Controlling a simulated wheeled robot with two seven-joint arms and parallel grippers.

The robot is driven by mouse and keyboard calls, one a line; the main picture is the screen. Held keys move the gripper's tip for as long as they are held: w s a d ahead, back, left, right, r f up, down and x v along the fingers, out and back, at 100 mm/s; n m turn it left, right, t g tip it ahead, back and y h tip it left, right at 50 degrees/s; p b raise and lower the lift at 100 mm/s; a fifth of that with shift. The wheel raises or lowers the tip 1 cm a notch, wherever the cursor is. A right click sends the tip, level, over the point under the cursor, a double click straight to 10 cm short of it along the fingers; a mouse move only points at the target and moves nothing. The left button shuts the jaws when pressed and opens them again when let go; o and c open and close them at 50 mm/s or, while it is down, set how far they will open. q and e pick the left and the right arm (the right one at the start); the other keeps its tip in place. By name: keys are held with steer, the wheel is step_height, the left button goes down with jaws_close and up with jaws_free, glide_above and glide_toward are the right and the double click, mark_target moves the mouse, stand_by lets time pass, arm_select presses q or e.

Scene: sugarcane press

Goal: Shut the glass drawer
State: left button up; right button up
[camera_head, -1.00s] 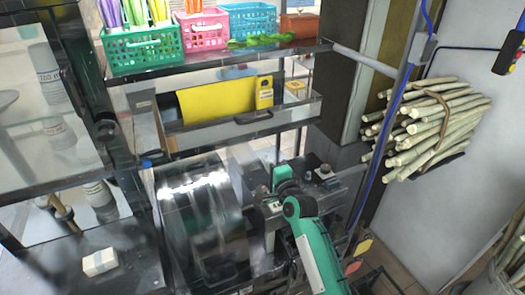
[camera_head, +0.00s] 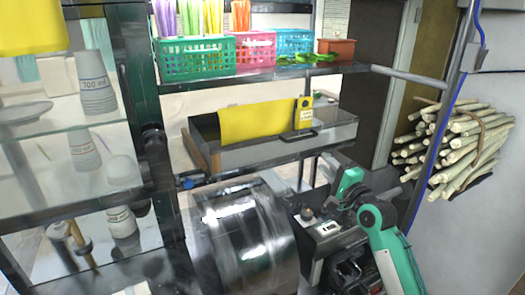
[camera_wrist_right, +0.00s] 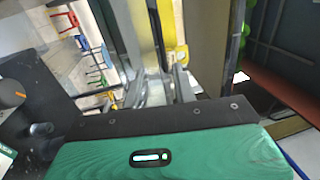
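The glass drawer (camera_head: 270,146) hangs under the upper shelf in the head view. It is pulled out, with its open top and left side showing. A dark handle (camera_head: 300,135) is on its front, and a yellow cloth (camera_head: 257,122) and yellow tag (camera_head: 304,113) are at it. My right gripper (camera_head: 341,170) is below and right of the handle, seemingly apart from it. The right wrist view shows my green wrist housing close up and a yellow piece (camera_wrist_right: 175,38) ahead. My left gripper is not in view.
The shelf (camera_head: 270,75) above holds green (camera_head: 197,58), pink and blue baskets and a brown box. A metal drum (camera_head: 243,240) stands below the drawer. A glass cabinet with cups is at left. Sugarcane bundles (camera_head: 455,143) hang at right beside a post with blue cable.

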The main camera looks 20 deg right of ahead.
mark_target(302, 139)
steer(key=p+x, duration=0.1)
steer(key=x, duration=0.3)
steer(key=p+x, duration=0.1)
steer(key=x, duration=0.3)
steer(key=p+x, duration=0.1)
steer(key=x, duration=0.3)
steer(key=shift+d+r+p, duration=0.2)
steer(key=shift+r+p, duration=0.05)
steer(key=shift+p, duration=0.15)
steer(key=shift+w, duration=0.6)
steer(key=shift+w+a, duration=0.1)
steer(key=shift+w, duration=0.1)
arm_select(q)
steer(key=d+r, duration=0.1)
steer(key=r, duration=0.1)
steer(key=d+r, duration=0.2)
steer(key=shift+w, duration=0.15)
arm_select(e)
jaws_close()
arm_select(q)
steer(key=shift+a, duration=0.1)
